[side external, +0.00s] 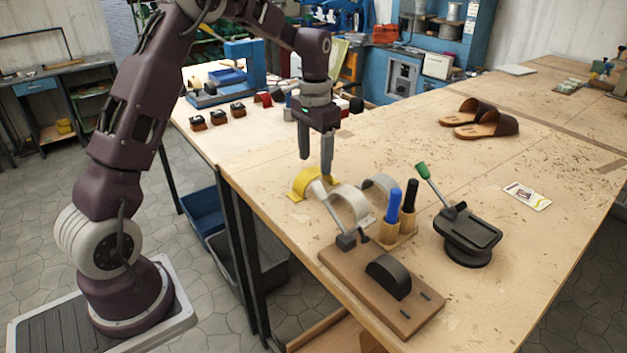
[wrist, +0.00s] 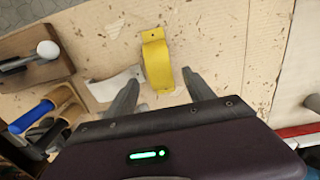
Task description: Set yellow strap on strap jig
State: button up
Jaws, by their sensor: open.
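The yellow strap (side external: 299,184) stands as an arch on the bench, left of the pale straps. It also shows in the wrist view (wrist: 157,62), between the lines of my two fingers. My gripper (side external: 315,165) is open and empty, pointing down just above the yellow strap; its fingers also show in the wrist view (wrist: 160,88). The strap jig is a wooden board (side external: 345,264) near the bench's front edge, with a black half-round form (side external: 389,275) and a lever clamp. The form is bare. The jig's board shows partly in the wrist view (wrist: 22,72).
A white strap (side external: 351,204) and a grey strap (side external: 376,182) stand between the yellow strap and a wooden holder (side external: 399,236) with blue and black handles. A black press with a green lever (side external: 468,237) is to the right. Sandals (side external: 487,127) lie behind.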

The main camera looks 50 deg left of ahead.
notch_tip(320, 180, down, 3)
jog(key=shift+r, duration=0.1)
grip_shut()
